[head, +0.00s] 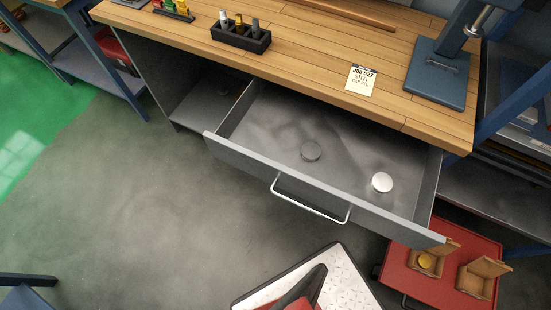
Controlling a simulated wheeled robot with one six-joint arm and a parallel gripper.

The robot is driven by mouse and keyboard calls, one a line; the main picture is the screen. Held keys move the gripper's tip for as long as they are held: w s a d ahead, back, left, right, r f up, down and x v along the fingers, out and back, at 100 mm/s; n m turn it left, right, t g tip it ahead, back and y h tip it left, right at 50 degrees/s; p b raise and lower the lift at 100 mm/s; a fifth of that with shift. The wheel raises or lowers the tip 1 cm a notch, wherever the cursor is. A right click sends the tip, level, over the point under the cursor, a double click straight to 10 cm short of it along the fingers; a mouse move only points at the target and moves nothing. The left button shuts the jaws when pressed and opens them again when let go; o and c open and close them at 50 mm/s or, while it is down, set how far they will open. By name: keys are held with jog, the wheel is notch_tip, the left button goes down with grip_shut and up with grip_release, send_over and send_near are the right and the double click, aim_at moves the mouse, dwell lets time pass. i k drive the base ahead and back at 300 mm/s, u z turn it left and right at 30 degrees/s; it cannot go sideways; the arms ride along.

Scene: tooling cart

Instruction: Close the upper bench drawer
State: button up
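The bench drawer (270,165) is grey and stands pulled far out from under the wooden bench top. Its front panel carries a pale bar handle (310,200), which is clear of anything touching it. My gripper is not in view.
The bench top (320,60) holds a black holder (240,37), a job card (361,80) and a blue stand (436,72). A red cart (425,282) with wooden boxes stands under the drawer's right end. Floor (150,220) is clear at left.

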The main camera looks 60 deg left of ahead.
aim_at(263, 135)
jog(key=u, duration=1.9)
jog(key=k, duration=0.15)
jog(key=u, duration=0.75)
